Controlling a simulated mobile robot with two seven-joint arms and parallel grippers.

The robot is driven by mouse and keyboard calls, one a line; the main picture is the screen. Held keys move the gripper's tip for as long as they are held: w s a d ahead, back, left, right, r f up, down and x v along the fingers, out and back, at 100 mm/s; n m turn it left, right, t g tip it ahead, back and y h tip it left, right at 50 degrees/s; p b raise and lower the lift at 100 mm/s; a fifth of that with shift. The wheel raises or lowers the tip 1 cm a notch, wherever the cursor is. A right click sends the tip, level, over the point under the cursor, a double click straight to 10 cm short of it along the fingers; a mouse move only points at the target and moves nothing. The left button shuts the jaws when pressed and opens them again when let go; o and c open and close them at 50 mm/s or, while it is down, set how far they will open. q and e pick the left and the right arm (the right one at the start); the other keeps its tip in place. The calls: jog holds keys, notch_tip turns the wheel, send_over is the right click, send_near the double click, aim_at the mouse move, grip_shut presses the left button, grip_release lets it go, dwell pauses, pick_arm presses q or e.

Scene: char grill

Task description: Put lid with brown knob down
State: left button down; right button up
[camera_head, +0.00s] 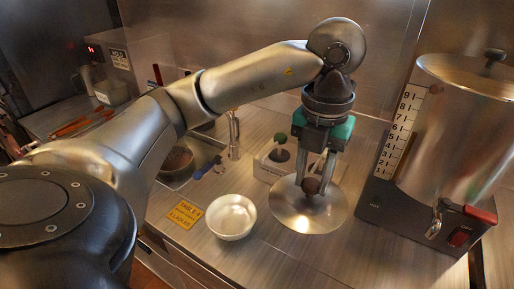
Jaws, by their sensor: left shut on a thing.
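The lid (309,215) is a round, shiny metal disc with a brown knob (312,186) at its centre. It shows at the middle right of the head view, over the metal counter. My left gripper (315,184) points down from above and its fingers are shut on the brown knob. The lid looks roughly level. I cannot tell whether its rim touches the counter or hangs just above it. My right gripper is not in view.
A white bowl (231,217) stands left of the lid, beside a yellow label (184,214). A large metal urn (459,130) with a number scale stands at the right. A small container (272,163) sits behind the lid. The counter front is clear.

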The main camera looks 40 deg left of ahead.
aim_at(311, 184)
pick_arm(q)
jog(key=shift+w, duration=0.2)
jog(key=f, duration=0.1)
jog(key=f+b, duration=0.1)
jog(key=f, duration=0.1)
jog(key=shift+s+f, duration=0.1)
jog(key=shift+s, duration=0.2)
jog(key=shift+w+f+b, duration=0.1)
jog(key=shift+f+b, duration=1.05)
jog(key=shift+f, duration=7.2)
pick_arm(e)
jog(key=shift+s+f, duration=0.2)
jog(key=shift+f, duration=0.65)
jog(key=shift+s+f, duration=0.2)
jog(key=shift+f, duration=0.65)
pick_arm(q)
jog(key=shift+f, duration=0.1)
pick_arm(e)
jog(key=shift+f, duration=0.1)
pick_arm(q)
jog(key=c, duration=0.5)
grip_release()
